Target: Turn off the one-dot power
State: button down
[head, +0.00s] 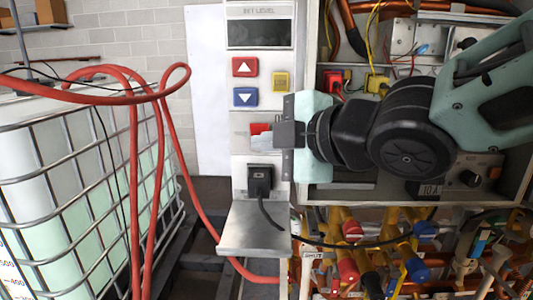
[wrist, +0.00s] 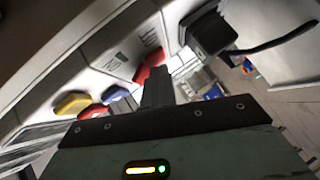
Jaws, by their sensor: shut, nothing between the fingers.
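A red switch (head: 260,128) sits on the white control panel (head: 240,115), below the coloured buttons and above a black plug (head: 260,180). My gripper (head: 278,135) reaches in from the right, with its narrow fingers together and nothing held. The fingertips are at the red switch and hide part of it. In the wrist view the closed fingers (wrist: 157,87) overlap the red switch (wrist: 148,70). I cannot tell whether they touch it, or its on or off position. No one-dot mark is readable.
Above the switch are a red up button (head: 244,67), a blue down button (head: 245,97), a yellow button (head: 281,82) and a dark display (head: 259,33). A metal shelf (head: 255,230) juts out below. A caged tank (head: 80,190) with red hoses stands left. Pipes and valves crowd the lower right.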

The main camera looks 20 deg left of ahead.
jog(key=shift+w+r+p, duration=0.1)
jog(key=shift+r+p, duration=0.55)
jog(key=shift+r, duration=0.35)
jog(key=shift+r, duration=0.1)
